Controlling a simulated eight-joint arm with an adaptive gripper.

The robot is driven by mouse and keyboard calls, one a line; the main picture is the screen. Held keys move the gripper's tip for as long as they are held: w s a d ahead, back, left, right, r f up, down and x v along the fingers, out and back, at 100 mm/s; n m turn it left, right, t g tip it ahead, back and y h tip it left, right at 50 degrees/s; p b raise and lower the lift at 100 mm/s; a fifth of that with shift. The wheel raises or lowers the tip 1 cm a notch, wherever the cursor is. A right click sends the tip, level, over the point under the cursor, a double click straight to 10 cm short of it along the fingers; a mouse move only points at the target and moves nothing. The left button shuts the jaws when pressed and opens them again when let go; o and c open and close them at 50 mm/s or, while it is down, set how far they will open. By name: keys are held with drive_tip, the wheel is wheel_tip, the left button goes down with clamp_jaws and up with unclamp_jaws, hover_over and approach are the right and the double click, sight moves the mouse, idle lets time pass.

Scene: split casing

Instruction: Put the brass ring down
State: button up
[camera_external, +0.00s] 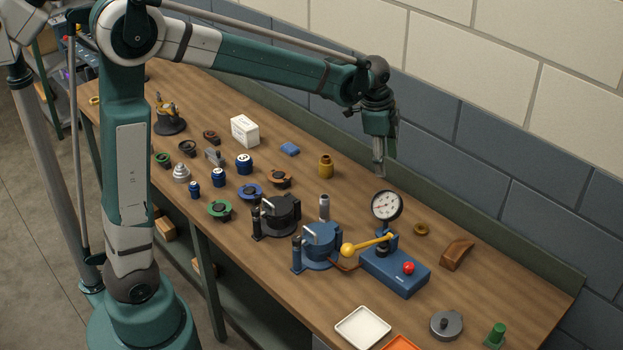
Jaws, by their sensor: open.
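A small brass ring (421,229) lies flat on the wooden bench, right of the dial gauge. My gripper (379,172) points down above the back of the bench, up and left of this ring and apart from it. The gripper is open, and I see nothing held in it. A second yellowish ring (94,100) lies at the far left end of the bench, partly hidden by my arm. I cannot tell from its look whether it is brass as well.
A brass cylinder (326,167) stands left. A brown wedge (457,254) lies right of the ring. Bare bench lies around the ring.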

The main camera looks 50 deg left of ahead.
drive_tip(key=s+a+r+n+t, duration=0.1)
drive_tip(key=s+a+r+n, duration=0.3)
drive_tip(key=s, duration=0.5)
drive_tip(key=s+a+n+t, duration=0.2)
drive_tip(key=s+a+n, duration=0.1)
drive_tip(key=s, duration=0.9)
drive_tip(key=s+a+f+n+t, duration=0.1)
drive_tip(key=s+a+n, duration=0.3)
drive_tip(key=s, duration=0.8)
drive_tip(key=shift+s+a+f+n+t, duration=0.25)
drive_tip(key=shift+s+n+t, duration=0.15)
drive_tip(key=shift+n, duration=0.2)
